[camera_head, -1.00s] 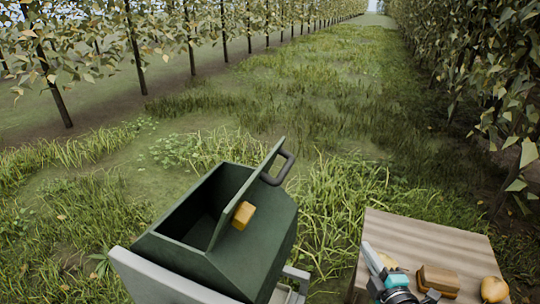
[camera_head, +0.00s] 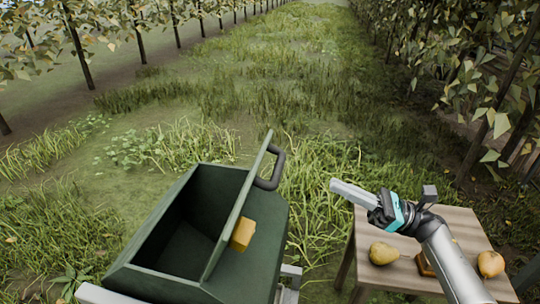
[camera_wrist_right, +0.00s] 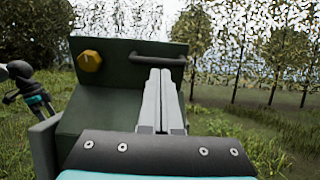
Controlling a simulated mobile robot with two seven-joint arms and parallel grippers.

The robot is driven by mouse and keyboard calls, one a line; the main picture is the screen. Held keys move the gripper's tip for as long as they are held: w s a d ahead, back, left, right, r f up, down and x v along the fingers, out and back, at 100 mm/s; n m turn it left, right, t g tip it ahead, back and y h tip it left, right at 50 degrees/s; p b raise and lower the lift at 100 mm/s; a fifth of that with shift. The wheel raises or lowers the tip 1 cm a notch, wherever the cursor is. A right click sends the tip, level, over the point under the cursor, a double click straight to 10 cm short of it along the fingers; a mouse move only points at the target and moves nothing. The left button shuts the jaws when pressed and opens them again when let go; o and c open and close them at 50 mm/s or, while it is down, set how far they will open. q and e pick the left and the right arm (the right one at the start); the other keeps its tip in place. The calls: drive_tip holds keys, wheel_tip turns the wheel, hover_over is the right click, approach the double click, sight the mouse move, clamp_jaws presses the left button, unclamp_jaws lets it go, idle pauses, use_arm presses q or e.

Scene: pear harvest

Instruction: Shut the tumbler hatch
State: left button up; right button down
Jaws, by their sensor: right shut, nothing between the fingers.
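The dark green tumbler (camera_head: 250,268) stands at lower middle with its hatch (camera_head: 237,212) raised and tilted, the opening (camera_head: 190,225) exposed. A black handle (camera_head: 277,170) is at the hatch's upper edge and a yellow block (camera_head: 243,235) is on its right face. My right gripper (camera_head: 334,186) is shut and empty, right of the handle and apart from it. In the right wrist view its fingers (camera_wrist_right: 163,75) point at the hatch (camera_wrist_right: 120,50), overlapping it just below the handle (camera_wrist_right: 158,61). A black-and-teal arm part, apparently my left (camera_wrist_right: 35,95), shows at the left; its jaws are unclear.
A wooden table (camera_head: 380,275) stands at the lower right, with a pear (camera_head: 384,253), another yellow fruit (camera_head: 490,263) and a brown object (camera_head: 424,265) partly behind my right arm. Grass lies around the tumbler. Tree rows line both sides.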

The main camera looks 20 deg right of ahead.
sight(278, 165)
drive_tip(key=x, duration=1.4)
drive_tip(key=shift+s+r, duration=0.1)
drive_tip(key=shift+r, duration=0.05)
use_arm(q)
drive_tip(key=shift+d+r, duration=0.1)
drive_tip(key=shift+r, duration=0.35)
drive_tip(key=shift+s, duration=0.2)
